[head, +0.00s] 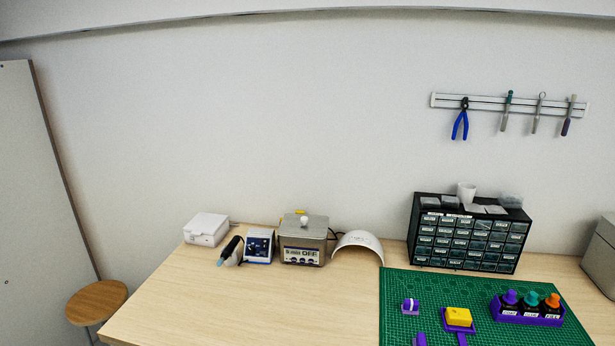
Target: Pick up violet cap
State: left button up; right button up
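A violet cap (510,296) sits on the left bottle of a purple rack (530,319) on the green mat, at the lower right of the head view. Beside it in the same rack stand a bottle with a teal cap (531,298) and one with an orange cap (552,299). The dark bottles carry white labels. Neither of my grippers shows in the head view.
A yellow block (459,316) on a purple holder and a small purple piece with a white band (410,306) are on the green cutting mat (393,285). Another purple piece (420,339) is cut by the bottom edge. A drawer cabinet (466,239) stands behind. The table's left front (250,310) is clear.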

aim_at(510, 298)
jog(key=z, duration=1.3)
jog(key=i+l+u, duration=0.2)
jog(key=i+l, duration=0.15)
jog(key=i+l+u, duration=0.15)
jog(key=i+l, duration=0.2)
jog(key=l, duration=0.15)
